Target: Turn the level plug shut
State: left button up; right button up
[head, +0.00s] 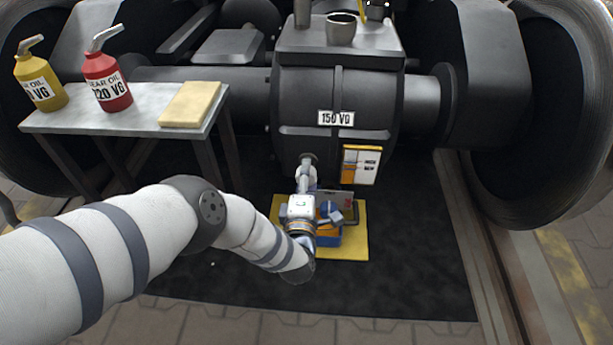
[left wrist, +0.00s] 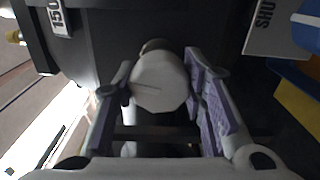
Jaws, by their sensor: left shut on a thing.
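The level plug (head: 308,159) sits on the lower front of the dark gearbox (head: 335,95), below its "150 VG" label (head: 336,118). My left gripper (head: 305,176) reaches up to it and is shut on it. In the left wrist view the plug (left wrist: 158,82) is a pale, faceted, round head between the two purple-padded fingers. A thin line runs across its face. How far it is screwed in cannot be told. My right gripper is not in view.
A table (head: 135,122) at the left holds a yellow oil can (head: 40,82), a red oil can (head: 107,82) and a tan pad (head: 190,104). A card (head: 361,165) hangs right of the plug.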

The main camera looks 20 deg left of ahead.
pick_arm(q)
jog(key=shift+n, duration=1.1)
jog(key=shift+d, duration=0.1)
jog(key=o, duration=1.2)
jog(key=v, duration=1.2)
jog(key=shift+r, duration=0.1)
